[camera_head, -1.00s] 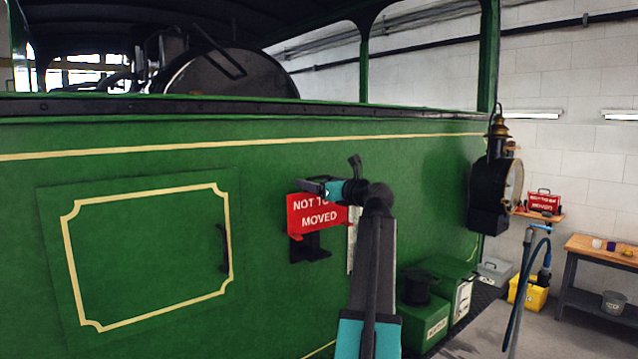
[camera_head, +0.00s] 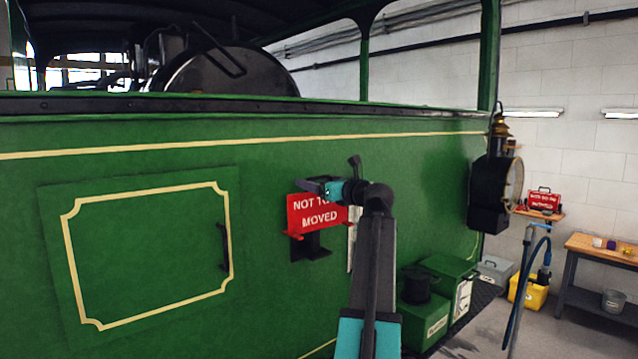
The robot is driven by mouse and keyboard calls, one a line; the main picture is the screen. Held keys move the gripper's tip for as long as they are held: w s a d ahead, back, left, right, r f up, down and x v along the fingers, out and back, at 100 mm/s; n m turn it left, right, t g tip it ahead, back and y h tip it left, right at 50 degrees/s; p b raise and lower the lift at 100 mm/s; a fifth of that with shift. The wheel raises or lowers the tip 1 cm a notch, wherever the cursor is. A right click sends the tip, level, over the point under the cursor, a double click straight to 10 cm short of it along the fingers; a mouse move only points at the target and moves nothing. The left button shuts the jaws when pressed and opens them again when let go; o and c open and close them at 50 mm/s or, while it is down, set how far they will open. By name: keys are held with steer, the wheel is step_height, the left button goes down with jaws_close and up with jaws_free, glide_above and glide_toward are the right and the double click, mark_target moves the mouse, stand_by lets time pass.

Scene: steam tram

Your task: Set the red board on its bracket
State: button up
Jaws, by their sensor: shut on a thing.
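The red board (camera_head: 318,218), with white lettering reading in part "NOT TO … MOVED", is upright against the green tram side. My gripper (camera_head: 316,187) is at its top edge, shut on it, with the arm coming in from the right and hiding the board's upper right part. The black bracket (camera_head: 311,248) is fixed to the green side directly under the board. The board's lower edge is at the bracket's top, with small red ends showing there. I cannot tell whether the board rests on it.
A locker door (camera_head: 150,255) with a dark handle is left of the bracket. A black lamp (camera_head: 490,195) sticks out at the tram's right corner. Green boxes (camera_head: 425,318) stand low on the right.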

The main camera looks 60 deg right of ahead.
mark_target(320, 205)
steer(key=shift+f+b, duration=1.55)
steer(key=shift+f, duration=1.95)
stand_by(0.8)
steer(key=o, duration=1.8)
steer(key=shift+f, duration=0.1)
steer(key=shift+o, duration=0.2)
steer(key=shift+s+a, duration=0.1)
steer(key=shift+s, duration=0.05)
steer(key=b+v, duration=0.4)
steer(key=v, duration=0.9)
steer(key=shift+s+b, duration=0.3)
steer(key=shift+a, duration=0.15)
